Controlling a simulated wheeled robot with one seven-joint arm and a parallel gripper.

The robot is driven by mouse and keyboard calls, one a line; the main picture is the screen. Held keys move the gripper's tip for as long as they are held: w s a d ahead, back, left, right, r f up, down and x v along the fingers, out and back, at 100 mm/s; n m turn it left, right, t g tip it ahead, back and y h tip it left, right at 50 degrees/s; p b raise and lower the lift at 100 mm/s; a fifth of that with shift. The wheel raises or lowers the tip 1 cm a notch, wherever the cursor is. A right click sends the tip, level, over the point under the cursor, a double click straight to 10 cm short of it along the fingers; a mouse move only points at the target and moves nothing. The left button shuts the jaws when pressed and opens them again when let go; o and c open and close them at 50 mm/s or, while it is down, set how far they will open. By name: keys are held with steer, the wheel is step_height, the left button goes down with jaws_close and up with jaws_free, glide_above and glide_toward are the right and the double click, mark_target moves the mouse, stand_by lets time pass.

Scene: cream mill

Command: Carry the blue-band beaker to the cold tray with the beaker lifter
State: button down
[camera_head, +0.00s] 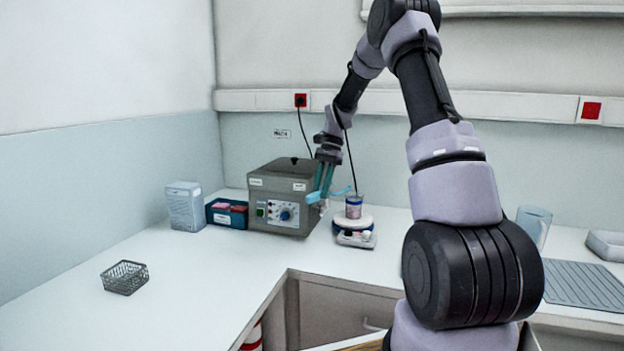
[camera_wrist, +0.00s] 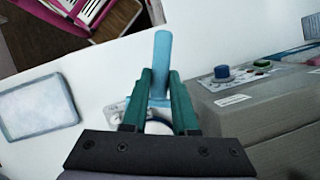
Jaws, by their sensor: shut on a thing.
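My gripper (camera_head: 321,198) is shut on the light blue handle of the beaker lifter (camera_head: 341,191), just in front of the grey box's right side. In the wrist view its teal fingers (camera_wrist: 161,75) close on the blue handle (camera_wrist: 163,52). The blue-band beaker (camera_head: 354,207) stands upright on the white hotplate (camera_head: 355,224), right beside the lifter. I cannot tell whether the lifter is around or touching the beaker. A pale, rounded tray (camera_wrist: 77,116) lies on the counter in the wrist view, possibly the cold tray; in the head view my arm seems to hide it.
The grey box (camera_head: 277,205) with knobs stands close left of the hotplate. Further left are a blue rack (camera_head: 228,218), a pale container (camera_head: 185,206) and a wire basket (camera_head: 124,277). At right are a jug (camera_head: 533,226), a ribbed mat (camera_head: 585,287) and a shallow tray (camera_head: 607,244).

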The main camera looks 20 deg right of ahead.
steer(key=shift+w+d+f, duration=0.65)
steer(key=shift+w+f, duration=0.45)
steer(key=shift+f, duration=2.75)
steer(key=w+d, duration=0.5)
steer(key=d, duration=0.3)
steer(key=shift+d+m, duration=0.3)
steer(key=shift+m, duration=0.1)
steer(key=shift+w+r, duration=0.1)
steer(key=shift+r, duration=0.8)
step_height(320, 180, up, 8)
steer(key=shift+f, duration=0.25)
stand_by(0.9)
stand_by(0.5)
